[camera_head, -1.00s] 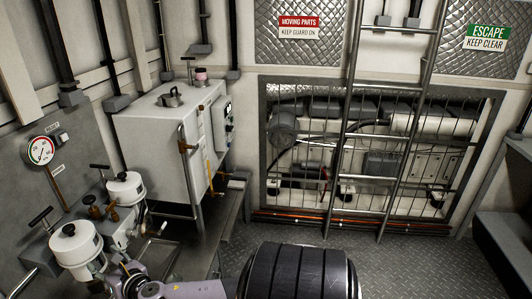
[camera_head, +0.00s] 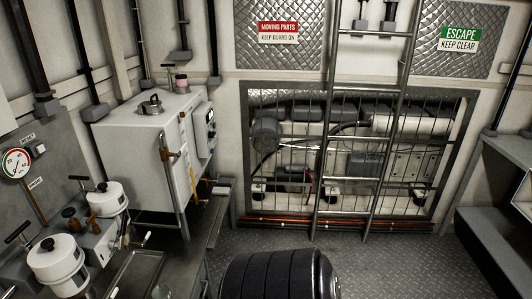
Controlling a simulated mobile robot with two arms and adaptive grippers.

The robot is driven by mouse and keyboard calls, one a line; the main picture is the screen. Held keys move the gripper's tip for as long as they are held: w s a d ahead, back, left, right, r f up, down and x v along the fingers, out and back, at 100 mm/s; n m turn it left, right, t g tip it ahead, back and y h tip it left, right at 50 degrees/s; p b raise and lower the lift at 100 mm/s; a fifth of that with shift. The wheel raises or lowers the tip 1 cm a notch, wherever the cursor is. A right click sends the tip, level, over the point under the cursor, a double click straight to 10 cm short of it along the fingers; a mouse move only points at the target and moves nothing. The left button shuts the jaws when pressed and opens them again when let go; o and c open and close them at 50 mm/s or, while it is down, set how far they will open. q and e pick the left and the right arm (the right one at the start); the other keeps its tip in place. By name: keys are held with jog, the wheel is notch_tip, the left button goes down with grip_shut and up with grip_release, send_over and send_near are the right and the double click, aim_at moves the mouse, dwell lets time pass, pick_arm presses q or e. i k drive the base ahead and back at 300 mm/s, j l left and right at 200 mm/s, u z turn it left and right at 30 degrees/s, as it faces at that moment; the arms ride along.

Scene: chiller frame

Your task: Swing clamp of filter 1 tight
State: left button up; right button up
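Two white filter housings with black knobs on their lids stand at the left in the head view, a nearer one (camera_head: 57,268) and a farther one (camera_head: 107,200). I cannot read which is filter 1. A black T-handle (camera_head: 17,232) sits beside the nearer housing and another T-handle (camera_head: 78,178) beside the farther one. Brass fittings (camera_head: 70,213) lie between the housings. The clamps are too small to tell tight from loose. Neither of my grippers is in view.
A pressure gauge (camera_head: 16,163) is on the left panel. A white box unit (camera_head: 150,140) stands behind the filters. A metal tray (camera_head: 137,275) is right of them. A ladder (camera_head: 325,150) crosses the guard grille. Floor (camera_head: 375,260) is clear at centre right.

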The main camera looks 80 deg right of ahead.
aim_at(18, 233)
jog(key=i+l+u, duration=0.1)
jog(key=l, duration=0.3)
jog(key=i+l, duration=0.25)
jog(key=l, duration=0.15)
jog(key=i+l+u, duration=0.15)
jog(key=l, duration=0.2)
